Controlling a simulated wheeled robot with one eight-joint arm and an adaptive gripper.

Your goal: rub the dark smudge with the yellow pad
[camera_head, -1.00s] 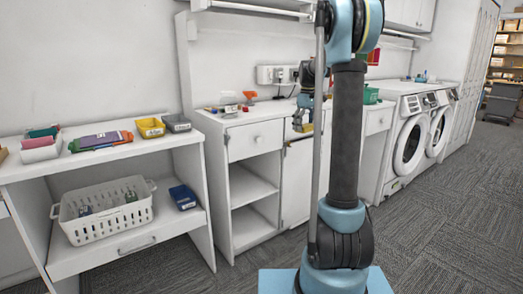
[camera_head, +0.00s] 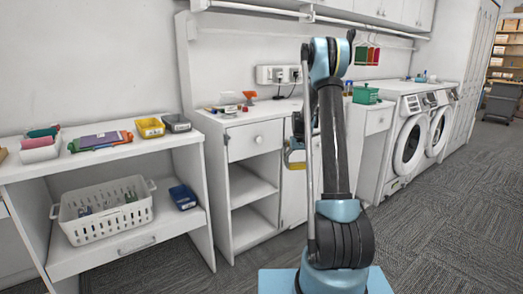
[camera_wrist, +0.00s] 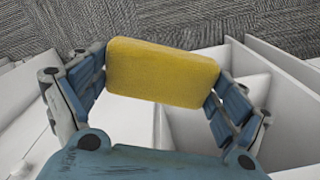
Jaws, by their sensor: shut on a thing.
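The yellow pad (camera_wrist: 162,73) is a thick rounded block held between the two fingers of my gripper (camera_wrist: 160,85) in the wrist view. My gripper is shut on its two ends. In the head view, my gripper (camera_head: 294,156) hangs in front of the white counter, below its top edge, with a little of the yellow pad (camera_head: 297,166) showing. I cannot make out the dark smudge in either view.
A white counter (camera_head: 222,118) carries an orange spray bottle (camera_head: 249,96) and small items. A green basket (camera_head: 366,95) stands right of my arm. A white shelf (camera_head: 20,168) at left holds bins and a white basket (camera_head: 104,216). Washing machines (camera_head: 411,140) stand at right.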

